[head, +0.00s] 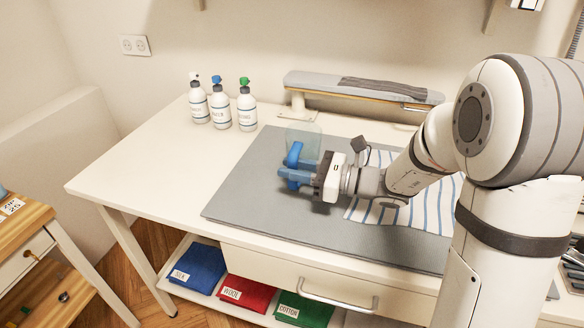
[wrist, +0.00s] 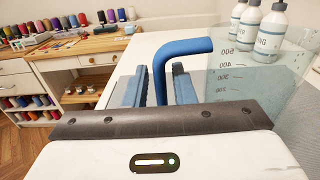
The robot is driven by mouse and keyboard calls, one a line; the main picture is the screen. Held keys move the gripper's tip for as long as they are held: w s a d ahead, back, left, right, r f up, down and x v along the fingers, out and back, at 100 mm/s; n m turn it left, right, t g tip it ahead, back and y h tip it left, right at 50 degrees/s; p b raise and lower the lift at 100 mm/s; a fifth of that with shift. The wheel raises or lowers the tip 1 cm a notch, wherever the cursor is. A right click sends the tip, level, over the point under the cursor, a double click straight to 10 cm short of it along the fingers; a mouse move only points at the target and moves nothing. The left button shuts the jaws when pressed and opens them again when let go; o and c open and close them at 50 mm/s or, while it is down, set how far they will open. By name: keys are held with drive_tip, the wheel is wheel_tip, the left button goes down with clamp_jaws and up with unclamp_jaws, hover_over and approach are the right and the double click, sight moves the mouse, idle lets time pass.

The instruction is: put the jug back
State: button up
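The jug (head: 306,141) is a clear measuring jug with a blue handle, standing on the grey mat (head: 245,200). In the wrist view its clear wall (wrist: 235,85) with printed numbers is at the right, and its blue handle (wrist: 185,48) bends down between my fingers. My gripper (head: 288,178) is level at the handle. In the wrist view my gripper (wrist: 159,78) has one finger on each side of the handle, with narrow gaps showing, so it looks open around it. The jug's lower part is partly hidden by my gripper.
Several white bottles (head: 221,107) stand behind the jug to the left. A sleeve board (head: 360,87) is at the back, and striped cloth (head: 433,212) lies under my arm. The white tabletop (head: 140,175) is clear at the left. Folded cloths (head: 248,292) lie on the shelf below.

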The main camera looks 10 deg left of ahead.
drive_tip(key=shift+o, duration=0.7)
